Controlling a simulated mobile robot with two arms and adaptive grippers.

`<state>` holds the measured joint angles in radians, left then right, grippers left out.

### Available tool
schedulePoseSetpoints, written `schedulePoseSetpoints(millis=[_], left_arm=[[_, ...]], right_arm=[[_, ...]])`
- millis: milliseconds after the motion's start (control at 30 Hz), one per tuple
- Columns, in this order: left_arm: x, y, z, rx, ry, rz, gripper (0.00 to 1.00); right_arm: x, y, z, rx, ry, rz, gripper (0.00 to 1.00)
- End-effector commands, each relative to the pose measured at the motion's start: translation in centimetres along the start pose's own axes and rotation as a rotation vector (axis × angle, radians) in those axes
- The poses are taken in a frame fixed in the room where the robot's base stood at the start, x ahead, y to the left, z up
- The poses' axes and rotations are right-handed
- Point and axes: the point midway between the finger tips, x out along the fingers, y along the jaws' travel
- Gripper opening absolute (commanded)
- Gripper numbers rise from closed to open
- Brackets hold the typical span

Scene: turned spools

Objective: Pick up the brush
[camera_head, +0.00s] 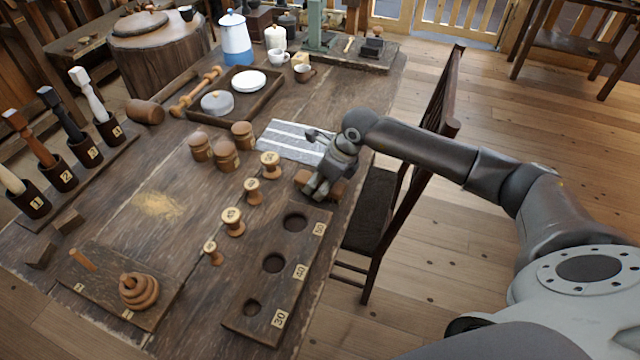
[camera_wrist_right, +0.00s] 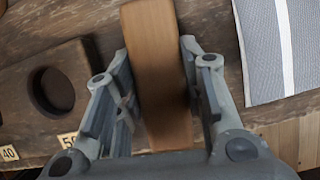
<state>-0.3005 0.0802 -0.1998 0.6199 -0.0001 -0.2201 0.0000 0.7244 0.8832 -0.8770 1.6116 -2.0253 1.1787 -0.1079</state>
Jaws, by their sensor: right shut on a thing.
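The brush (camera_wrist_right: 152,40) shows in the right wrist view as a long brown wooden block running between the two fingers. My right gripper (camera_wrist_right: 157,85) is shut on it, one finger on each side. In the head view my right gripper (camera_head: 318,188) reaches down at the right edge of the table, and the brush (camera_head: 338,191) shows partly beside the fingers. Any bristles are hidden. The brush is at or close to the tabletop; I cannot tell whether it touches. My left gripper is not in view.
A board with three round holes (camera_head: 262,312) lies just in front of my right gripper. Several spools (camera_head: 252,190) stand to its left. A striped cloth (camera_head: 290,140) lies behind it. A dark chair (camera_head: 375,215) stands against the table's right side.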

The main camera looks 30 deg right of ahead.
Motion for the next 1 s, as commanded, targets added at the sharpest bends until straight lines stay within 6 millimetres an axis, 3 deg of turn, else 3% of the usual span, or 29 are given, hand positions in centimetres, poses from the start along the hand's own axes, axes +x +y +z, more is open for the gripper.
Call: schedulePoseSetpoints(millis=[267, 600, 800, 1000], left_arm=[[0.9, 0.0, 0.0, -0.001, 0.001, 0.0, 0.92], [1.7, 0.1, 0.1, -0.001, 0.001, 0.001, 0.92], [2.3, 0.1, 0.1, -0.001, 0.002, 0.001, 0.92], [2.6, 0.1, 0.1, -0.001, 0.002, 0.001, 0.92]], right_arm=[[-2.7, -0.1, 1.2, -0.002, -0.006, -0.003, 0.11], [-8.6, 5.9, 3.6, -0.008, -0.005, 0.0, 0.11], [-10.3, 10.3, 4.3, -0.007, -0.005, 0.0, 0.11], [-11.4, 13.0, 4.8, -0.004, -0.003, 0.0, 0.11]])
